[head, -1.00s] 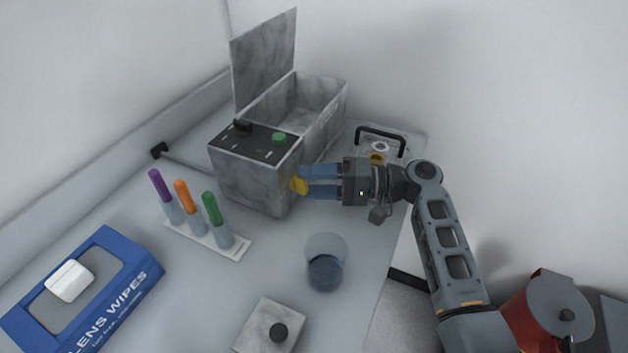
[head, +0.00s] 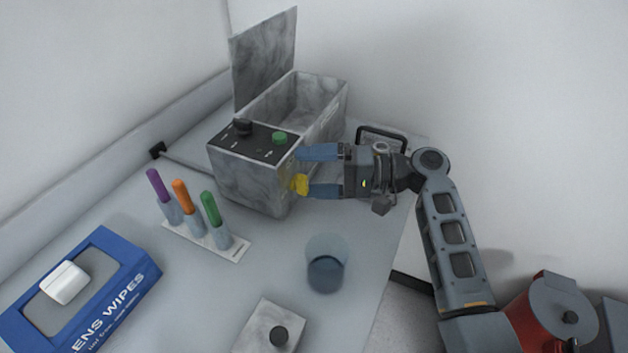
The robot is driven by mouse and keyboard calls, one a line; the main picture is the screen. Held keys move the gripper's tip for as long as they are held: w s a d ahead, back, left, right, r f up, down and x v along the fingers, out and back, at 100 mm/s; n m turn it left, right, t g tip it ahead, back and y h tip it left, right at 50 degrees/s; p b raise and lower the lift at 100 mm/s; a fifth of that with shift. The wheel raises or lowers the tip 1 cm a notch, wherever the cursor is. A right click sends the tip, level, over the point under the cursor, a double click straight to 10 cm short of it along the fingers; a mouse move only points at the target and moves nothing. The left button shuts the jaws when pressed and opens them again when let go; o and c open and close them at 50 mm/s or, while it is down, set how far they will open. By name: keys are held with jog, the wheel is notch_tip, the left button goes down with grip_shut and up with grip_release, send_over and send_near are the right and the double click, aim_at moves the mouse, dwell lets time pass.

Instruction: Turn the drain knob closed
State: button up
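A yellow knob (head: 300,184) sits low on the near right side of the grey marbled tank (head: 245,185); it appears to be the drain knob. Its exact turn angle is hard to tell. My gripper (head: 304,171) is open at the tank's right corner. Its two blue fingers are spread apart. The lower finger ends right beside the knob, and the upper finger is above it near the tank's top edge. I cannot tell whether the lower finger touches the knob.
The tank's top panel (head: 262,147) carries a black knob (head: 242,127) and a green button (head: 279,138). A rack of capped tubes (head: 238,250), a glass beaker (head: 327,264), a wipes box (head: 125,265) and a grey block (head: 262,325) stand on the table.

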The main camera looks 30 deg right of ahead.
jog(key=s+d+r+b, duration=0.1)
jog(key=s+d+r, duration=0.5)
jog(key=d+r, duration=0.2)
jog(key=shift+d+r, duration=0.4)
jog(key=shift+d, duration=0.6)
jog(key=shift+s+f, duration=0.1)
jog(key=a+f+t+h+b, duration=0.1)
jog(key=a+f+b, duration=0.1)
jog(key=f, duration=0.1)
jog(key=s+a+f+t+h+b, duration=0.1)
jog(key=f+t+b, duration=0.1)
jog(key=f+b, duration=0.1)
jog(key=a+f+t+h+b, duration=0.1)
jog(key=a+f+b, duration=0.1)
jog(key=f, duration=0.3)
jog(key=shift+s+a+t+h+b, duration=0.3)
jog(key=shift+t+b, duration=0.1)
jog(key=shift+b, duration=0.05)
jog(key=shift+a, duration=0.1)
jog(key=shift+a+t, duration=0.15)
jog(key=shift+t, duration=0.15)
jog(key=p+x, duration=0.1)
jog(key=x, duration=0.6)
jog(key=shift+w+a+f, duration=0.1)
jog(key=shift+w, duration=0.15)
